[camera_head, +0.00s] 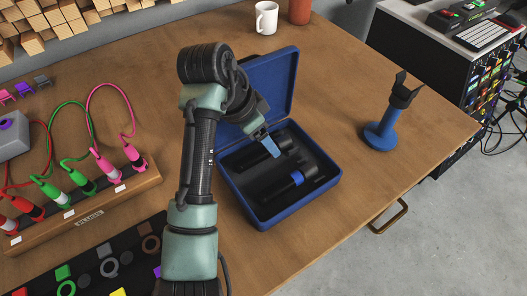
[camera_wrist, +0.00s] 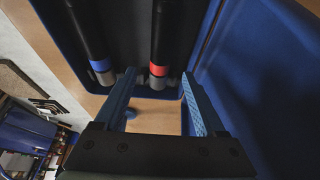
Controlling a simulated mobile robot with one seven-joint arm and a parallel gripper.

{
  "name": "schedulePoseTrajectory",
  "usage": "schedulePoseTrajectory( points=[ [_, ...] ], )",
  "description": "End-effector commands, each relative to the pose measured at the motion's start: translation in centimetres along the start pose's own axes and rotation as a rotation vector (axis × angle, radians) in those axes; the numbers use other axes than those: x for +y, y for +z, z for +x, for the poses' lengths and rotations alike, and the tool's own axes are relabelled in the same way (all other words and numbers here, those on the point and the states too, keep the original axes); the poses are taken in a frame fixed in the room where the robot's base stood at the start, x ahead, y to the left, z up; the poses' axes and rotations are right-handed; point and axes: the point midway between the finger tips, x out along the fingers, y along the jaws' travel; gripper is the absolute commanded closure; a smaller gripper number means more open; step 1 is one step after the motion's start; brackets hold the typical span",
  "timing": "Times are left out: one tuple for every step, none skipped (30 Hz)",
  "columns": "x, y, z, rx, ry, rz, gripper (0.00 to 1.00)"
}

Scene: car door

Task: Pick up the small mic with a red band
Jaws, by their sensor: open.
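The mic with a red band (camera_wrist: 158,69) is black with a grey end and lies in the open blue case (camera_head: 305,208). Its grey end shows between my gripper's fingers in the wrist view; I cannot tell if they touch it. In the head view its dark body (camera_head: 243,160) lies in the case's far half, and its red band is hidden. My gripper (camera_head: 268,143) is open, low over the far side of the case; its blue fingers (camera_wrist: 157,82) are apart. A second mic with a blue band (camera_head: 297,178) lies beside it, on the left in the wrist view (camera_wrist: 99,66).
The case's raised lid (camera_head: 278,85) stands close behind my gripper. A blue stand (camera_head: 380,135) is to the right. A wooden rack (camera_head: 85,215) with coloured cable plugs is at left. A white mug (camera_head: 266,18) stands at the back. Bare table lies right of the case.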

Motion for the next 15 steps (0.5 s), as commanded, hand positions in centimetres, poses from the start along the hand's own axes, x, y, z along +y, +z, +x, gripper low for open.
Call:
schedulePoseTrajectory(
  points=[
    [0.1, 0.1, 1.1, -0.002, 0.004, 0.000, 0.28],
    [0.1, 0.1, 1.6, -0.002, 0.004, 0.000, 0.28],
    [0.1, 0.1, 2.2, -0.001, 0.003, 0.000, 0.28],
    [0.1, 0.1, 2.6, -0.002, 0.003, 0.001, 0.28],
    [0.1, 0.1, 3.0, -0.002, 0.003, 0.001, 0.28],
    [0.1, 0.1, 3.4, -0.001, 0.002, 0.001, 0.28],
    [0.1, 0.1, 3.6, -0.002, 0.002, 0.001, 0.28],
    [0.1, 0.1, 3.8, -0.002, 0.002, 0.001, 0.28],
    [0.1, 0.1, 4.0, -0.002, 0.001, 0.001, 0.28],
    [0.1, 0.1, 4.0, -0.001, 0.001, 0.001, 0.28],
    [0.1, 0.1, 4.0, -0.001, 0.000, 0.001, 0.28],
    [0.1, 0.1, 4.0, -0.001, 0.000, 0.001, 0.28],
    [0.1, 0.1, 4.0, -0.001, 0.000, 0.001, 0.28],
    [0.1, 0.1, 4.0, -0.001, 0.000, 0.001, 0.28],
    [0.1, 0.1, 4.0, -0.001, 0.000, 0.001, 0.28]
  ],
)
